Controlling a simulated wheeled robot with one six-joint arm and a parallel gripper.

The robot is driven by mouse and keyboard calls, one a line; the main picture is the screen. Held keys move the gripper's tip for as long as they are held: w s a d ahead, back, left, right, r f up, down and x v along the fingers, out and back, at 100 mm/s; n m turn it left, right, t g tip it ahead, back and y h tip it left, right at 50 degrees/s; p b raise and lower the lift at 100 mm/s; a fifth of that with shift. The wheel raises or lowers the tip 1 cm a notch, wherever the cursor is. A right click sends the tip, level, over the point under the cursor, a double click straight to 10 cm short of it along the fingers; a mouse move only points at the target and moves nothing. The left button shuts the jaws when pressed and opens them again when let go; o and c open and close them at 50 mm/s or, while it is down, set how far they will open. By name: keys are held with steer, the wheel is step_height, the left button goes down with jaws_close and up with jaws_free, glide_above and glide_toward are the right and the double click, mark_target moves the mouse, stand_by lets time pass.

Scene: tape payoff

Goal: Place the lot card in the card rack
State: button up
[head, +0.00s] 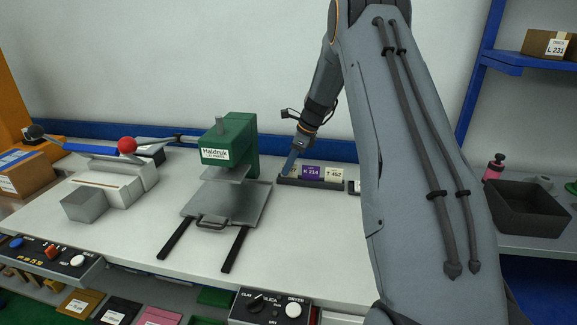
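The card rack (312,184) is a low dark tray at the back of the bench, right of the green press. A purple card marked K 234 (311,173) and a cream card marked T 452 (334,174) stand upright in it. My gripper (289,168) points down at the rack's left end. A small pale card edge (297,171) shows beside the fingers, left of the purple card. I cannot tell whether the fingers hold it or whether it is seated in the rack. The finger gap is too small to read.
The green press (231,143) with its grey plate stands left of the rack. A small white-labelled item (354,187) sits at the rack's right, partly hidden by my arm. A dark bin (528,207) is far right.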

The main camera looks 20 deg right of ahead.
steer(key=b+v, duration=0.3)
steer(key=v, duration=0.9)
steer(key=s+a+f+n+h, duration=0.1)
steer(key=s+a+f+n, duration=0.2)
steer(key=s+a+n, duration=0.3)
steer(key=s+a+f+n+g+h, duration=0.1)
steer(key=s+a+f+n, duration=0.2)
steer(key=s, duration=1.4)
steer(key=s+a+f+n+g+h, duration=0.1)
steer(key=s+a+f+n, duration=0.3)
steer(key=s+a+n, duration=0.6)
steer(key=shift+s+n+h, duration=0.15)
steer(key=shift+s+n, duration=0.2)
steer(key=shift+n, duration=0.65)
steer(key=shift+s+n+h, duration=0.1)
steer(key=shift+s+n, duration=0.25)
steer(key=shift+n, duration=0.65)
steer(key=shift+s+n+h, duration=0.15)
steer(key=shift+s+n, duration=0.15)
steer(key=shift+n, duration=0.7)
